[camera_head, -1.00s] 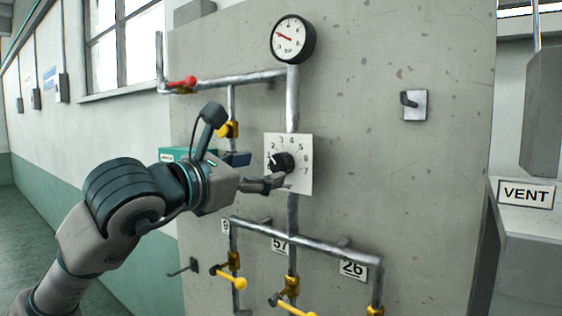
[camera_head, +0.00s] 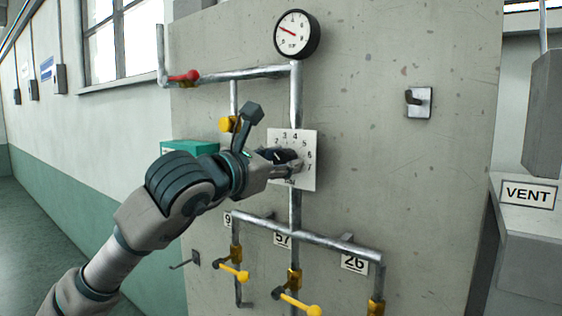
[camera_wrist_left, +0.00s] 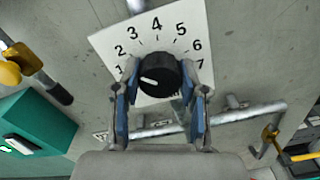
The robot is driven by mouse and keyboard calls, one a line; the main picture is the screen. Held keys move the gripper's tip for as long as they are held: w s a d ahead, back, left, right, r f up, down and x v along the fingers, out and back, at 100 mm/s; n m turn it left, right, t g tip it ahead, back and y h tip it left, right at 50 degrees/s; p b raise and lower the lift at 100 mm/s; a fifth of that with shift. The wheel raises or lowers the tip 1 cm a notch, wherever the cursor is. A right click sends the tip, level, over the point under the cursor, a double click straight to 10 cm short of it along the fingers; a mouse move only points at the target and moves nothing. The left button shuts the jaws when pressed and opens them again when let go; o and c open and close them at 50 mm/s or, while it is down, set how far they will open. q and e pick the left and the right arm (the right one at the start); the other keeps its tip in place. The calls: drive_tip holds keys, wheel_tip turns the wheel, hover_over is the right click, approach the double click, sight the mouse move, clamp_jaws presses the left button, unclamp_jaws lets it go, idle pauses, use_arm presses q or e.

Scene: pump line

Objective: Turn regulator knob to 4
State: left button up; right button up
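The regulator knob (camera_wrist_left: 160,75) is black and round, on a white dial plate (camera_wrist_left: 185,20) numbered 1 to 7. In the left wrist view its white mark points left, towards the low-number side near 1. In the head view the knob (camera_head: 285,156) is partly hidden by my left gripper (camera_head: 293,166). In the left wrist view the gripper's fingers (camera_wrist_left: 160,85) stand apart, one on each side of the knob. The gaps are small, and I cannot tell whether the fingers touch it. My right gripper is not in view.
A pressure gauge (camera_head: 297,34) with a red needle sits above the dial. A red-handled valve (camera_head: 186,76) and a teal box (camera_head: 188,148) are to the left. Yellow-handled valves (camera_head: 233,270) are below. A switch (camera_head: 418,102) is on the right, with bare panel around it.

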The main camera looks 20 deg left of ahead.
use_arm(q)
drive_tip(key=shift+f, duration=0.1)
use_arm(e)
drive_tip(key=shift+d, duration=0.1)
use_arm(q)
drive_tip(key=shift+m+p, duration=0.45)
drive_tip(key=shift+m, duration=0.45)
drive_tip(key=m+p, duration=0.3)
drive_tip(key=m, duration=0.5)
drive_tip(key=shift+d+f+p, duration=0.1)
drive_tip(key=shift+p, duration=0.25)
drive_tip(key=shift+w+f+m+p, duration=0.1)
drive_tip(key=shift+m+p, duration=0.1)
drive_tip(key=shift+m, duration=0.3)
drive_tip(key=shift+f+m+p, duration=0.1)
drive_tip(key=shift+m+p, duration=0.05)
drive_tip(key=shift+m, duration=0.35)
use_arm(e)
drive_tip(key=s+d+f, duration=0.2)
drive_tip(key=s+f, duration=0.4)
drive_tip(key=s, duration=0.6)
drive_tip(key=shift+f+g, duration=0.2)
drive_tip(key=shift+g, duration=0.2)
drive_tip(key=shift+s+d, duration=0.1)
use_arm(q)
drive_tip(key=o, duration=1.1)
drive_tip(key=shift+o, duration=0.2)
drive_tip(key=shift+r, duration=0.15)
drive_tip(key=shift+s, duration=0.2)
